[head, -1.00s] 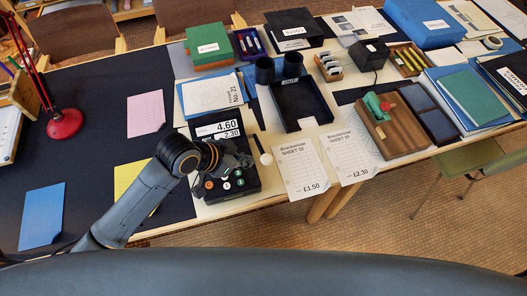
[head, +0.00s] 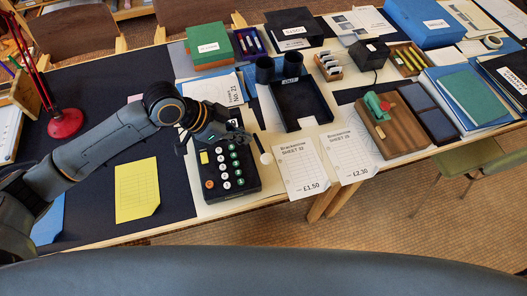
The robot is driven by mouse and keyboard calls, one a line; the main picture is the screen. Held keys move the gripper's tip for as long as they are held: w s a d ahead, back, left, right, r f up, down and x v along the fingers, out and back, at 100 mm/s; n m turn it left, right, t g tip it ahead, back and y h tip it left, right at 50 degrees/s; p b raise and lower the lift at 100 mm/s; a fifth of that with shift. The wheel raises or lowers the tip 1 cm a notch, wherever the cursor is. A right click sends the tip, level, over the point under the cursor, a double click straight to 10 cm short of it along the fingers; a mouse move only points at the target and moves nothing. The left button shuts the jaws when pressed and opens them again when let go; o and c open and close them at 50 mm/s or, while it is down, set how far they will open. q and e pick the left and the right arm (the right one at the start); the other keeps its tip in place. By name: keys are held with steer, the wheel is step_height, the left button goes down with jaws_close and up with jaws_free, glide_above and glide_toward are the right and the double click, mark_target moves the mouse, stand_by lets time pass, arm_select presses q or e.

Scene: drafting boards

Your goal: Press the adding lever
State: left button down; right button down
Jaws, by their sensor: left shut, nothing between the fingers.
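The black adding machine (head: 240,186) stands near the front edge of the table. Its round keys in white, green and orange and one yellow key show clearly. The adding lever is on the machine's right side, a dark rod with a white knob (head: 266,158) at its lower end. My left gripper (head: 222,138) is shut and empty above the back part of the machine, to the left of the lever and apart from the knob. My gripper and wrist hide most of the machine's display. My right gripper is not in view.
Two price sheets, Sheet 32 (head: 300,170) and Sheet 25 (head: 347,154), lie right of the lever. A black tray (head: 303,124) stands behind them. A yellow sheet (head: 137,190) lies left of the machine. A red lamp base (head: 65,124) stands farther left.

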arm_select(q)
steer(key=p, duration=0.3)
glide_above(271, 156)
steer(key=s+a, duration=0.1)
steer(key=a, duration=0.1)
step_height(271, 156, down, 7)
steer(key=shift+s+f, duration=0.1)
step_height(271, 156, down, 3)
steer(key=shift+f, duration=0.2)
steer(key=shift+a+f+p, duration=0.1)
steer(key=shift+f+p, duration=0.2)
steer(key=shift+f, duration=0.35)
steer(key=shift+f, duration=0.1)
